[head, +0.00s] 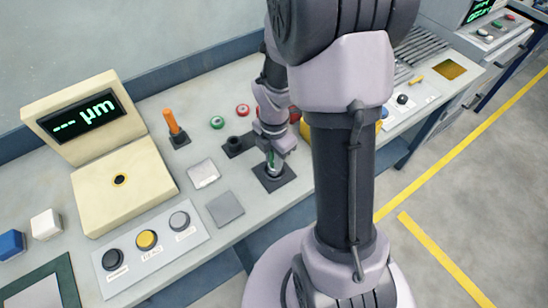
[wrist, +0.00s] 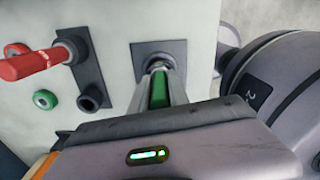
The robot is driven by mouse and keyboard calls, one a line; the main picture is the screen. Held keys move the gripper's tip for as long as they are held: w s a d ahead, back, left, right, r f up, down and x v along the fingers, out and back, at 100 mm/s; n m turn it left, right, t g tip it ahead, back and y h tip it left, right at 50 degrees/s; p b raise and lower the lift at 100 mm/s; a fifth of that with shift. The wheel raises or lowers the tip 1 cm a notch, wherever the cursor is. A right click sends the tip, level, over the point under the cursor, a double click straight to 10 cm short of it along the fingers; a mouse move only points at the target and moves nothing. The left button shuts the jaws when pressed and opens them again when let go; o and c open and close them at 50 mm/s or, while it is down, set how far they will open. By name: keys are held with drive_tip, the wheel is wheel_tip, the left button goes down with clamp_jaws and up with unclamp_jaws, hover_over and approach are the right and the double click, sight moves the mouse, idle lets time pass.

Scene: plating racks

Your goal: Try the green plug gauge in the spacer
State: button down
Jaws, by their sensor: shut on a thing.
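My gripper (head: 273,158) is shut on the green plug gauge (wrist: 159,90), whose green handle shows between the fingers in the wrist view. The gauge points down at a dark square fixture (head: 284,182), which also shows in the wrist view (wrist: 178,50). A small bright metal part (wrist: 157,66) shows at the fixture's middle. I cannot tell whether this is the spacer or the gauge's tip, nor how deep the gauge sits. The fingers hide most of that spot.
A dark rack (wrist: 88,72) beside the fixture holds a red-handled gauge (wrist: 30,64) and has an empty socket (wrist: 92,97). A green ring (head: 217,122) and red ring (head: 243,110) lie behind. An orange-handled piece (head: 172,122) stands left. A grey pad (head: 225,208) lies in front.

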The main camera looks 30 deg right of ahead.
drive_tip(key=shift+r, duration=0.1)
wheel_tip(320, 180, up, 8)
drive_tip(key=p, duration=0.7)
drive_tip(key=shift+f, duration=0.2)
drive_tip(key=shift+f, duration=0.1)
